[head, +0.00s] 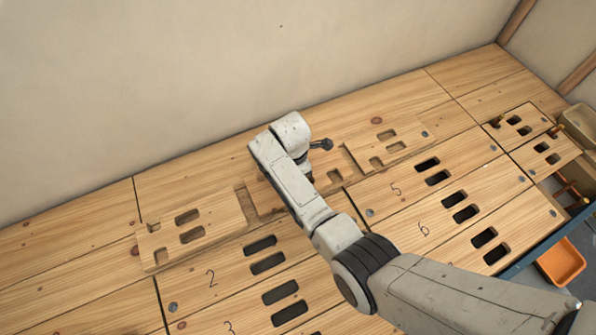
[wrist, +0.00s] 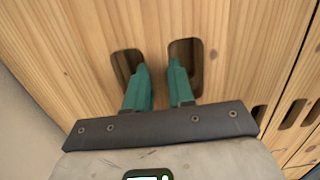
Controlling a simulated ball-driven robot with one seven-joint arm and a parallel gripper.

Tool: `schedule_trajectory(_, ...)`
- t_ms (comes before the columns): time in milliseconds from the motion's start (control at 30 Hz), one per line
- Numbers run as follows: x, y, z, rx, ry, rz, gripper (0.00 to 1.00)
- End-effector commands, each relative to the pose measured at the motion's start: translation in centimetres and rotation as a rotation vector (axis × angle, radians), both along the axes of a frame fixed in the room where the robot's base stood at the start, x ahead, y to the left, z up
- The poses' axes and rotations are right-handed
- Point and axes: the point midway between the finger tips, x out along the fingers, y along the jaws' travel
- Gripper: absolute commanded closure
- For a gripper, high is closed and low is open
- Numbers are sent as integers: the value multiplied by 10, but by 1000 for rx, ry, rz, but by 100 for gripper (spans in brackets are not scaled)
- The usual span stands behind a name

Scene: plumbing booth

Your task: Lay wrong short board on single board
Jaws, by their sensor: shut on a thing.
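My gripper (wrist: 158,68) shows in the wrist view with two teal fingers. One finger reaches into each of two dark slots in a pale wooden board (wrist: 157,28), and they are shut on the strip between the slots. In the head view my arm hides the fingers. A slotted board (head: 385,146) lies just right of my wrist, and another slotted board (head: 195,229) lies to the left, on top of the bench boards. I cannot tell which board is the wrong short one or the single one.
Numbered slotted boards, including 2 (head: 228,270), 5 (head: 418,187) and 6 (head: 445,218), cover the bench in front. Two smaller slotted pieces (head: 530,145) and an orange bin (head: 561,261) are at the right. A pale wall (head: 200,80) stands behind.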

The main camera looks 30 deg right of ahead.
Motion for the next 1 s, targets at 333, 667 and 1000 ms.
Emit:
schedule_trajectory(333,1,0,-10,0,-1,-1,100)
schedule_trajectory(667,1,0,-18,0,-1,0,100)
schedule_trajectory(1000,1,0,-21,0,-2,0,100)
